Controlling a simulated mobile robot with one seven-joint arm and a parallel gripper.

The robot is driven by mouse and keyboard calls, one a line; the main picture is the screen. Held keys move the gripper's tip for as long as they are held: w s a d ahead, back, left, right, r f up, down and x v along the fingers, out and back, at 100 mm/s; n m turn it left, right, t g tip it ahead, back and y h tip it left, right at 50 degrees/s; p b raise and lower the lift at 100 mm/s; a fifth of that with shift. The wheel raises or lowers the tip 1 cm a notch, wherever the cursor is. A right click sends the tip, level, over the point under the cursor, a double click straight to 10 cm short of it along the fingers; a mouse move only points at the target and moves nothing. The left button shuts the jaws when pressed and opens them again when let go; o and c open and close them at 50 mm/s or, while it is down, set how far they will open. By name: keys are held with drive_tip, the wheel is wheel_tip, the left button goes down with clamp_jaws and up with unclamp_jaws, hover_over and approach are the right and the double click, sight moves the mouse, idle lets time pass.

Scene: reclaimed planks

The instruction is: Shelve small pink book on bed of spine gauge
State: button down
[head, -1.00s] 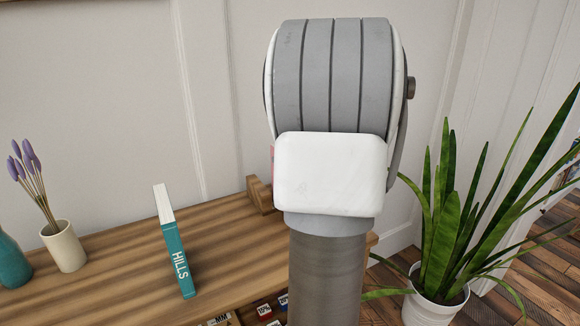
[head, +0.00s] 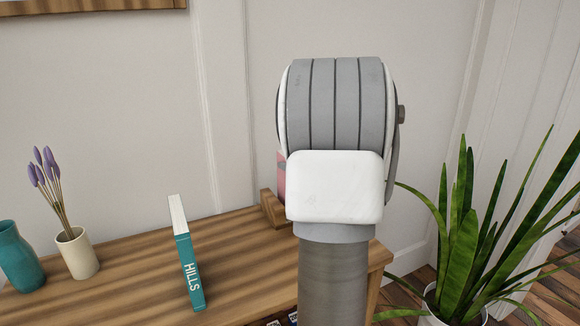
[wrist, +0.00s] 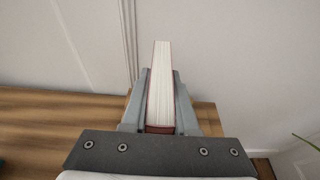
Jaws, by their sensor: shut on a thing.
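The small pink book (head: 281,176) shows as a pink sliver at the left edge of my arm in the head view, mostly hidden behind it. In the wrist view my gripper (wrist: 160,100) is shut on the pink book (wrist: 161,85), with its white page edges facing the camera and dark red cover edges at the sides. A wooden piece (head: 268,208), likely part of the spine gauge, stands on the table just left of my arm. The rest of it is hidden. I cannot tell whether the book touches it.
A teal book marked HILLS (head: 188,262) stands on the wooden table (head: 130,275) left of my arm. A cream vase with lavender (head: 77,255) and a teal vase (head: 20,262) stand further left. A potted plant (head: 465,230) is at the right.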

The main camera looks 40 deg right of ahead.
drive_tip(key=shift+f+b, duration=0.2)
drive_tip(key=shift+b, duration=0.2)
drive_tip(key=c, duration=0.6)
unclamp_jaws()
drive_tip(key=shift+s, duration=0.1)
drive_tip(key=p+v, duration=0.4)
drive_tip(key=v, duration=1.3)
drive_tip(key=shift+s, duration=0.15)
